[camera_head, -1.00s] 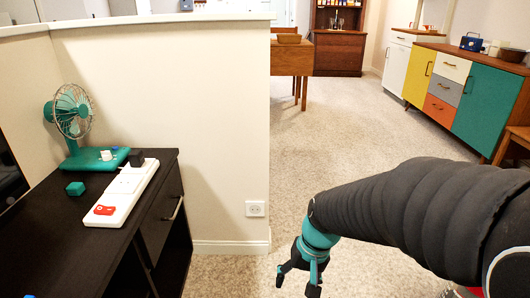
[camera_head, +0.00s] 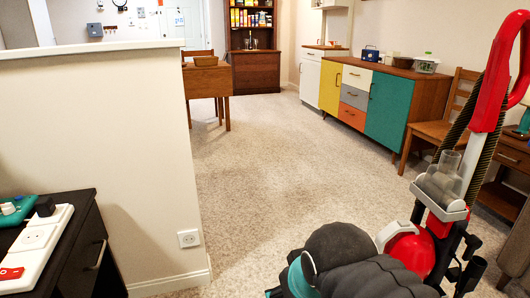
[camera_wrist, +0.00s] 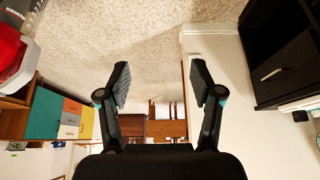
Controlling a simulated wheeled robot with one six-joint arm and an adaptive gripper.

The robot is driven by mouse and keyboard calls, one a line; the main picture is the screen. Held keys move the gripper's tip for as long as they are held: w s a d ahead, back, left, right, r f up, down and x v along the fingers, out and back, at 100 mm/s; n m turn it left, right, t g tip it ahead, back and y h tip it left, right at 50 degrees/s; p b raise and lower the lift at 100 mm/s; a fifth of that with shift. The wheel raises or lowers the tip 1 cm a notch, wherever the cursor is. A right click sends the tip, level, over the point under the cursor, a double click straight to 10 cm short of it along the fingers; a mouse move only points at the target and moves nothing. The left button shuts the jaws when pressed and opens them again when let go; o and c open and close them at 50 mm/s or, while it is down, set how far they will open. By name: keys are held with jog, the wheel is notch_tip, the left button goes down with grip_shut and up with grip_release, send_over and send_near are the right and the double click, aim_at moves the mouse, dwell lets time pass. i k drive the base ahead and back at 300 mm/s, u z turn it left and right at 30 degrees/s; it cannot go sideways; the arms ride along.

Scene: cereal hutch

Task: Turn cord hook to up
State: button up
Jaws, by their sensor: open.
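A red and black upright vacuum cleaner (camera_head: 437,225) stands at the right, beside my arm, with a red loop handle (camera_head: 492,85) at its top. A dark ribbed hose or cord runs along its handle. I cannot clearly make out a cord hook on it or which way one points. Part of a red body shows at the upper left edge of the wrist view (camera_wrist: 8,48). My gripper (camera_wrist: 160,78) is open and empty, its two fingers spread over bare floor. In the head view its fingers are hidden; my arm's folded end covers them.
A half wall (camera_head: 120,150) and a dark cabinet (camera_head: 75,255) with a white power strip (camera_head: 35,245) are at the left. A multicoloured sideboard (camera_head: 385,105) and a wooden chair (camera_head: 440,130) stand at the right. The carpet (camera_head: 260,185) between is clear.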

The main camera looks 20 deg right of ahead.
aim_at(473, 243)
jog(key=z, duration=4.7)
jog(key=k, duration=0.45)
jog(key=u, duration=1.75)
